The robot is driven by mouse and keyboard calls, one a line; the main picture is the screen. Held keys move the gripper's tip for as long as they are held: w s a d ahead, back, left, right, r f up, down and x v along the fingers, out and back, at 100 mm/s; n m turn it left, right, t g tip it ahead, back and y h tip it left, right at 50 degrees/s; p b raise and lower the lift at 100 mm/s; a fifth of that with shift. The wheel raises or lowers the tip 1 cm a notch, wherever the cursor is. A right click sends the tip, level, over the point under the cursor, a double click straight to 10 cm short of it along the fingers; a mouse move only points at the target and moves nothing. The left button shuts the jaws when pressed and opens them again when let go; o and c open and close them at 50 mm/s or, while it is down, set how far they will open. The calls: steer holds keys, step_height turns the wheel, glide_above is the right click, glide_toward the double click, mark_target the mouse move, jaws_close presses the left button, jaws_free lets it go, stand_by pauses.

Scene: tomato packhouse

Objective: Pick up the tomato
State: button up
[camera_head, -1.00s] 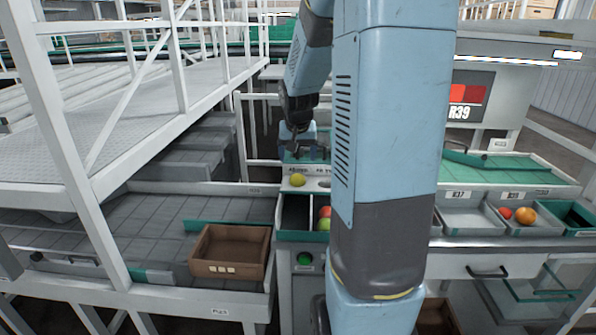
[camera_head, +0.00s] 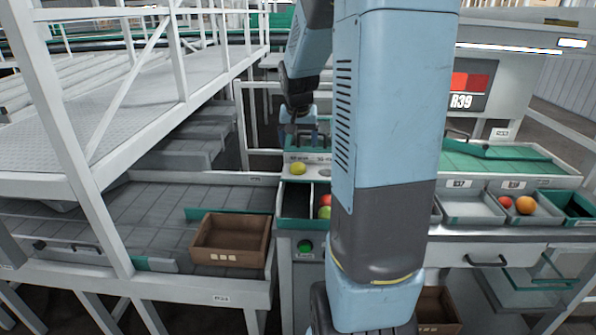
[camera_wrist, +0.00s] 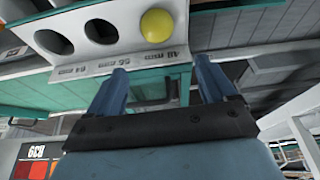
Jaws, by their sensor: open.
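A yellow tomato (camera_head: 298,168) sits on the 48 mm hole of the pale sizing plate (camera_head: 312,157), above the small bin. In the wrist view the tomato (camera_wrist: 158,26) is at the top, just beyond the gap between my fingers. My gripper (camera_head: 299,140) is behind and above the tomato in the head view. In the wrist view my gripper (camera_wrist: 161,68) is open, its two blue fingers apart and nothing between them. The tomato is apart from the fingers. Two other holes in the plate are empty.
Red and green fruit (camera_head: 325,206) lie in the bin below the plate, partly hidden by my arm. A brown crate (camera_head: 231,258) stands on the left conveyor. Grey trays (camera_head: 470,208) stand at right, one with red and orange fruit. White railings (camera_head: 75,150) rise at left.

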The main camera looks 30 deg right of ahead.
mark_target(298, 163)
step_height(298, 163, up, 5)
steer(key=a+m+g+y, duration=0.1)
steer(key=m+g, duration=0.1)
steer(key=m, duration=0.1)
steer(key=f, duration=0.4)
steer(key=d+f, duration=0.1)
steer(key=f, duration=0.8)
steer(key=shift+w+d+f, duration=0.15)
steer(key=shift+w+f, duration=0.05)
steer(key=shift+w, duration=0.2)
steer(key=shift+c, duration=0.3)
steer(key=c, duration=0.8)
